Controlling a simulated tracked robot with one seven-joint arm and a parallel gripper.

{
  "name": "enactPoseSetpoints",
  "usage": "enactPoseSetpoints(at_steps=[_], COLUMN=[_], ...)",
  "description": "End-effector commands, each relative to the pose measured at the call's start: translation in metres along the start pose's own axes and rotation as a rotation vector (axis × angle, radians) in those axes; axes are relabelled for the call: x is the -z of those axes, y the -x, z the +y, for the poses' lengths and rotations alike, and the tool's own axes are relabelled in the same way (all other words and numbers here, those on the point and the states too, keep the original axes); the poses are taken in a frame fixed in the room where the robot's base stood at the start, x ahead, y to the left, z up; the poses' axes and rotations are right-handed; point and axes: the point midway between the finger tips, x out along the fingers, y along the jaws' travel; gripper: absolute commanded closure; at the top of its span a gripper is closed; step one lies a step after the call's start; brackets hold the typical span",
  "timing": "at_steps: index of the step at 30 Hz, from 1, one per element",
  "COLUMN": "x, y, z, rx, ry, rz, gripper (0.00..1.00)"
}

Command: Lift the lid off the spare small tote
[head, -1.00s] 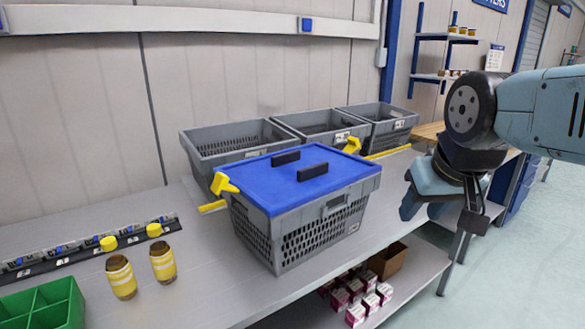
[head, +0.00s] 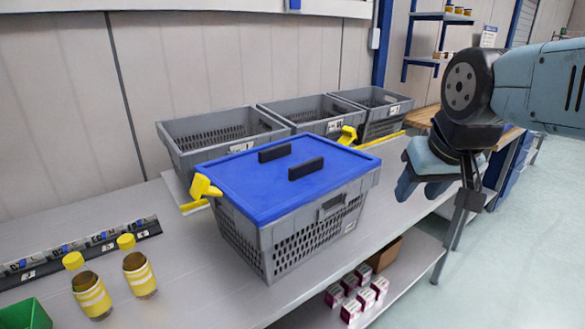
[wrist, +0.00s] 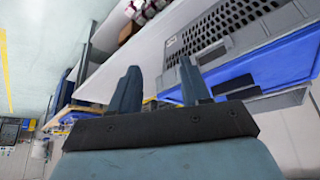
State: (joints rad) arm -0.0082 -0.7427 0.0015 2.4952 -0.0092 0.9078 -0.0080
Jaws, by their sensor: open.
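The grey mesh tote (head: 300,235) stands on the bench with a blue lid (head: 240,185) covering its top. Two black handles (head: 306,168) stand up from the lid. A yellow clip (head: 204,188) sits at the left end of the tote and another (head: 347,135) at the far right; I cannot tell whether they hold the lid. My gripper (head: 420,190) hangs to the right of the tote, apart from it, open and empty. In the wrist view my two fingers (wrist: 158,82) are spread, with the blue lid's edge (wrist: 275,62) beyond them on the right.
Three open grey totes (head: 225,138) stand in a row behind. Two yellow-banded jars (head: 140,275), yellow caps and part of a green bin (head: 25,315) are at front left. Pink-and-white boxes (head: 350,295) and a brown box lie on the lower shelf. Open floor is at right.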

Motion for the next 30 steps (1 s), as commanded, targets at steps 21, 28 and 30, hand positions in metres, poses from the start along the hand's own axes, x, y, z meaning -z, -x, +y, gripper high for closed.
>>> enactPoseSetpoints(at_steps=[21, 28, 30], x=[0.073, 0.101, 0.106], y=[-0.043, -0.052, -0.053], z=[-0.105, -0.177, -0.202], rx=[-0.297, -0.483, -0.548], ry=[1.327, 1.772, 1.89], rz=[-0.559, -0.71, -0.75], gripper=[0.53, 0.53, 0.53])
